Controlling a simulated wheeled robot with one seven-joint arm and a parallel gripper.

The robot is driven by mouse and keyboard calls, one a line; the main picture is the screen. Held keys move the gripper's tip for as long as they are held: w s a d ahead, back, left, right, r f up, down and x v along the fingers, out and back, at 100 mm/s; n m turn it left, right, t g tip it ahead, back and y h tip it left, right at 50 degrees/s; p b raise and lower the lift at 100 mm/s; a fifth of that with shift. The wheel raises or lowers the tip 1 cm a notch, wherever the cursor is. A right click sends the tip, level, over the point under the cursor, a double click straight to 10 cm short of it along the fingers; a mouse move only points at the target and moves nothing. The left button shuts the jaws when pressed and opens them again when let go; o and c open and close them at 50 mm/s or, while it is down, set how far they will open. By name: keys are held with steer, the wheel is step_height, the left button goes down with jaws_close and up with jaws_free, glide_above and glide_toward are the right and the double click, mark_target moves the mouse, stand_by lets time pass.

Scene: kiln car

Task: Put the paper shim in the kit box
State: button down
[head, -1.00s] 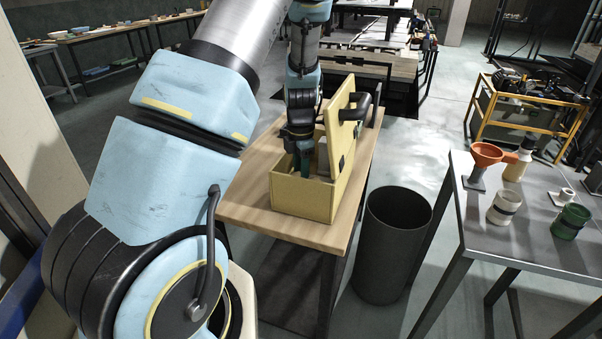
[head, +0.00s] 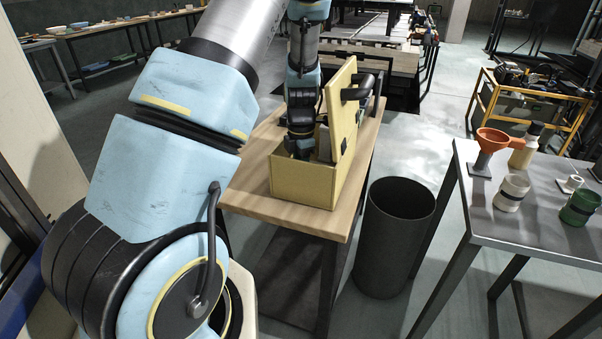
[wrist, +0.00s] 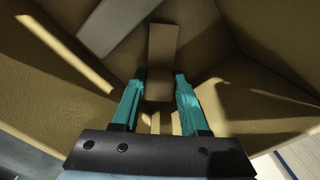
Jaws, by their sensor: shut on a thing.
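The kit box (head: 303,187) is a yellow open box with its lid (head: 342,108) standing up on the right side. It stands on a wooden-topped table. My gripper (wrist: 160,88) is down inside the box, its teal fingers shut on the paper shim (wrist: 162,48), a flat brown strip. The shim points away from the fingers towards the box interior; I cannot tell if it touches the floor. In the head view the fingers and the shim are hidden by the box walls.
A pale grey flat piece (wrist: 118,24) lies in the box beside the shim. A dark bin (head: 394,236) stands right of the wooden table (head: 325,228). A grey table (head: 500,235) at the right holds an orange funnel (head: 492,140), a white cup (head: 511,192) and a green cup (head: 579,207).

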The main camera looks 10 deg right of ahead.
steer(key=shift+f, duration=0.45)
steer(key=shift+c, duration=1.8)
jaws_free()
step_height(320, 180, up, 11)
steer(key=shift+a+f+b, duration=0.1)
steer(key=shift+b, duration=0.55)
steer(key=s+a+r+m+t+p, duration=0.1)
steer(key=s+a+r+m+p, duration=1.3)
steer(key=m, duration=0.8)
step_height(320, 180, up, 3)
steer(key=a, duration=0.3)
steer(key=shift+t, duration=0.3)
